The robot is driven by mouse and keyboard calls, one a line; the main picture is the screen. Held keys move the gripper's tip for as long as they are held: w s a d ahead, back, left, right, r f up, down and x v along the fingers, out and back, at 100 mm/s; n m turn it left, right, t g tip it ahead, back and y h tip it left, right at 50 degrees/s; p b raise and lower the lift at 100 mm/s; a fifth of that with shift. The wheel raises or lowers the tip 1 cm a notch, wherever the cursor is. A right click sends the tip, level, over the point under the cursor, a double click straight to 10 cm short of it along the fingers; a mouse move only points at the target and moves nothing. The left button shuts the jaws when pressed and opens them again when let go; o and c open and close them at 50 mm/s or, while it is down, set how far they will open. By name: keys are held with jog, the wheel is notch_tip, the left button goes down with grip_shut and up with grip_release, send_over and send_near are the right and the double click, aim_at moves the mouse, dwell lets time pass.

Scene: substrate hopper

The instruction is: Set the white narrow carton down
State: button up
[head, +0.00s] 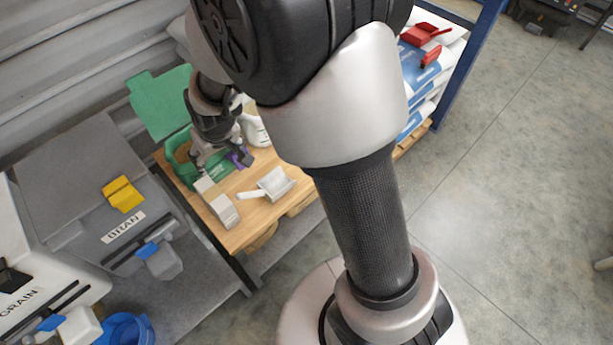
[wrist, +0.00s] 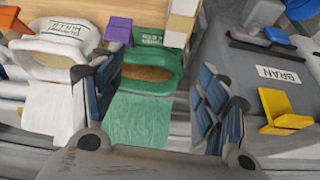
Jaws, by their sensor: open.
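The white narrow carton (head: 223,209) is on the wooden table near its left front edge, in the head view. Its pale side also shows at the top edge of the wrist view (wrist: 183,22), cut off by the frame. My gripper (head: 220,154) is just behind the carton, over the green bin side of the table. In the wrist view its two fingers (wrist: 158,92) are spread wide, with nothing between them and apart from the carton. My arm hides part of the table.
A white scoop (head: 272,184) lies right of the carton. A purple item (wrist: 118,29) is near the bin.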

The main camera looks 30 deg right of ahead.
jog(key=s+d+r+m, duration=0.1)
jog(key=s+d+r, duration=0.5)
jog(key=s+r, duration=0.7)
jog(key=s+d+r, duration=0.2)
jog(key=s, duration=0.4)
jog(key=s+d+r+m+h, duration=0.1)
jog(key=s+d+r, duration=0.1)
jog(key=s, duration=0.5)
jog(key=shift+s+d+r, duration=0.15)
jog(key=shift+s+r, duration=0.1)
jog(key=shift+c, duration=0.4)
